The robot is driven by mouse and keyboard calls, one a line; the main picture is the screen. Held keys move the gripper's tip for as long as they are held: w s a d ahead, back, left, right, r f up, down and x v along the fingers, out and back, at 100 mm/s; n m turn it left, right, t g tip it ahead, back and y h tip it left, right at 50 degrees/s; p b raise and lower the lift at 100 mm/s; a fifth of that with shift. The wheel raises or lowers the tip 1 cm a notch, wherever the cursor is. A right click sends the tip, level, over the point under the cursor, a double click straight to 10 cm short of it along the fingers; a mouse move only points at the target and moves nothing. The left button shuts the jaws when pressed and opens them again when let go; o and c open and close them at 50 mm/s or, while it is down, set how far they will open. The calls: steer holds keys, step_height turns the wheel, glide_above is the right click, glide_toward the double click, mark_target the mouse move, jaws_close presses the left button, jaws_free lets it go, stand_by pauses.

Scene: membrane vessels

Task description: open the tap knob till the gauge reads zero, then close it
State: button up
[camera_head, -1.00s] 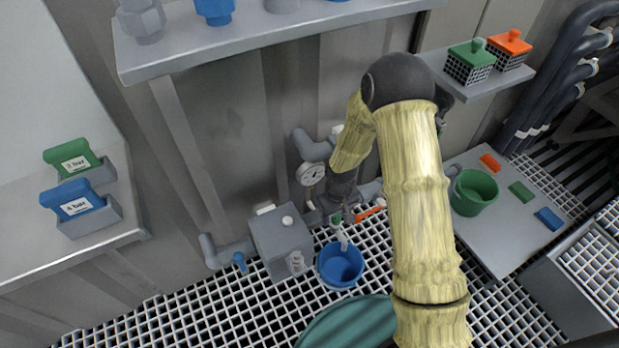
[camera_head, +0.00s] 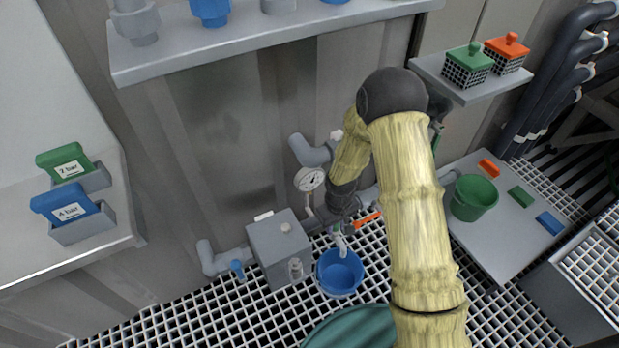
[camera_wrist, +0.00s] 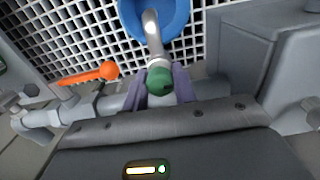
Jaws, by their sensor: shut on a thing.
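The tap's green knob (camera_wrist: 160,80) sits between the two grey-purple fingers of my gripper (camera_wrist: 159,92), which is shut on it. The tap's pale curved spout (camera_wrist: 152,30) leads from the knob toward the blue bucket (camera_wrist: 150,8). In the head view, my gripper (camera_head: 345,226) is low at the pipe, and the knob is mostly hidden there. The spout (camera_head: 340,242) ends over the blue bucket (camera_head: 340,279). The round white gauge (camera_head: 310,179) is left of my wrist; its dark needle shows, but the reading is too small to tell.
An orange-handled valve (camera_wrist: 88,74) is close beside my gripper on the same pipe. A grey box (camera_head: 281,247) stands left of the bucket. A green bucket (camera_head: 474,197) stands on the plate at right. A shelf (camera_head: 250,43) overhangs at upper left.

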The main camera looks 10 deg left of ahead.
steer(key=shift+r+n+p, duration=0.2)
steer(key=shift+n+p, duration=0.5)
steer(key=shift+n, duration=0.2)
steer(key=shift+f+n+p, duration=0.1)
steer(key=shift+n+p, duration=0.35)
steer(key=shift+n, duration=0.55)
steer(key=shift+f, duration=0.1)
steer(key=shift+w, duration=0.1)
